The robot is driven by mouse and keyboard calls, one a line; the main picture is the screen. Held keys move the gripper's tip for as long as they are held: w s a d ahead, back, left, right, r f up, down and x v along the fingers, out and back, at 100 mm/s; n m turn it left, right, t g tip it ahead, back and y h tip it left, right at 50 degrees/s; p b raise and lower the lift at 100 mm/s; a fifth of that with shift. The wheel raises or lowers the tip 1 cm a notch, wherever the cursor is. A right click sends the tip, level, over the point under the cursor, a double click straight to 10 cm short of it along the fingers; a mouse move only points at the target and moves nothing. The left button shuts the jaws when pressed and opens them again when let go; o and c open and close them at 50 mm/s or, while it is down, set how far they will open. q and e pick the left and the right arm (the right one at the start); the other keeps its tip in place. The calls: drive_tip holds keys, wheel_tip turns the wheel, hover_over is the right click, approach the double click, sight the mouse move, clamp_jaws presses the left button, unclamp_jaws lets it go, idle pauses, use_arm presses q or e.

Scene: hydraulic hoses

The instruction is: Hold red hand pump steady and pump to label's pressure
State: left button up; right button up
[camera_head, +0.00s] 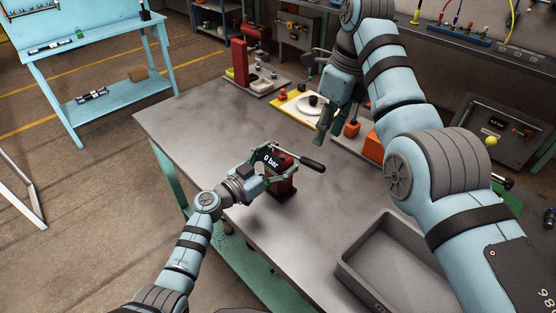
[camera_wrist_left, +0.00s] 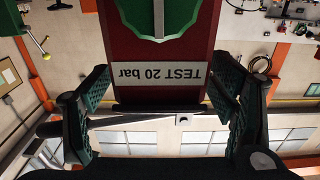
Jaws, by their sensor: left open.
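The red hand pump (camera_head: 286,187) stands upright on the grey workbench. Its display (camera_head: 272,161) reads "0 bar", and its lever with a black grip (camera_head: 312,164) points right. My left gripper (camera_head: 279,170) is around the pump body with its fingers open, one on each side. In the left wrist view the pump (camera_wrist_left: 160,60) is between the fingers of the left gripper (camera_wrist_left: 163,90), and its label (camera_wrist_left: 160,75), upside down, reads "TEST 20 bar". My right gripper (camera_head: 332,122) hangs above the bench, up and right of the pump, apart from the lever; its opening is unclear.
A grey open tray (camera_head: 350,272) lies on the bench at the lower right. A yellow mat (camera_head: 303,112) with a white plate and small parts lies behind. Orange blocks (camera_head: 373,147) stand near the right arm. The bench left of the pump is clear.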

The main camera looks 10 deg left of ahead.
use_arm(q)
drive_tip(key=shift+c, duration=0.5)
clamp_jaws()
idle(0.8)
